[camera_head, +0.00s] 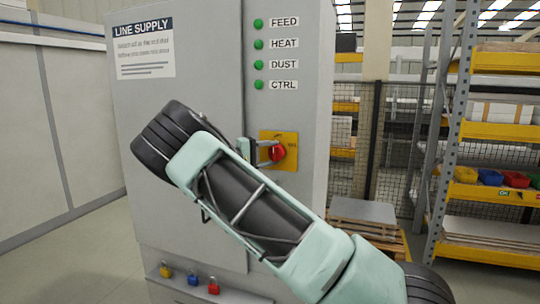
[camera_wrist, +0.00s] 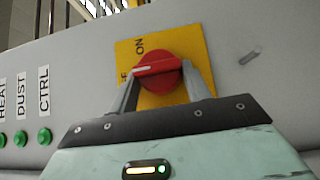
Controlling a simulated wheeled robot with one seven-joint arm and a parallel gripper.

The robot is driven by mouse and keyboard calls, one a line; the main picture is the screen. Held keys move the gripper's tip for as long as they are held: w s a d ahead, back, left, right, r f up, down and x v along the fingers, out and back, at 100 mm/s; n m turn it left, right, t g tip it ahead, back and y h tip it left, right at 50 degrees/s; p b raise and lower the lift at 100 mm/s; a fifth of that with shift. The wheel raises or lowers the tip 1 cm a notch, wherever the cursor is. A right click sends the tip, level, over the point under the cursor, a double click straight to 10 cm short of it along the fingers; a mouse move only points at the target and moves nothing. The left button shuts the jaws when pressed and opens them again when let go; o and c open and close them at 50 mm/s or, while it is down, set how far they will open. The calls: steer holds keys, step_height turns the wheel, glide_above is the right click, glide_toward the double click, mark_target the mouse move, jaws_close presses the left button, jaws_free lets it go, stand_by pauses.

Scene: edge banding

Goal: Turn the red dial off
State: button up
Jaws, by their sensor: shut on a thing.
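The red dial (camera_head: 277,152) sits on a yellow plate (camera_head: 291,137) on the front of the grey cabinet. In the wrist view the dial (camera_wrist: 158,72) lies between the two fingers of my gripper (camera_wrist: 163,88), which is shut on it. The dial's white mark points left in that view, towards a partly hidden label at the plate's left edge. "ON" is printed above the dial on the plate (camera_wrist: 180,40). In the head view my gripper (camera_head: 268,152) reaches the dial from the left, and my arm crosses in front of the cabinet.
Four green lights, FEED, HEAT, DUST and CTRL (camera_head: 259,83), are lit above the dial. A mesh fence (camera_head: 385,135) and yellow shelving (camera_head: 495,130) stand to the right.

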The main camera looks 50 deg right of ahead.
steer(key=o, duration=1)
steer(key=shift+c, duration=0.2)
steer(key=shift+w, duration=0.1)
steer(key=b+v, duration=0.5)
steer(key=v, duration=1.2)
steer(key=shift+a+b, duration=0.2)
steer(key=shift+b, duration=0.1)
steer(key=shift+w, duration=0.1)
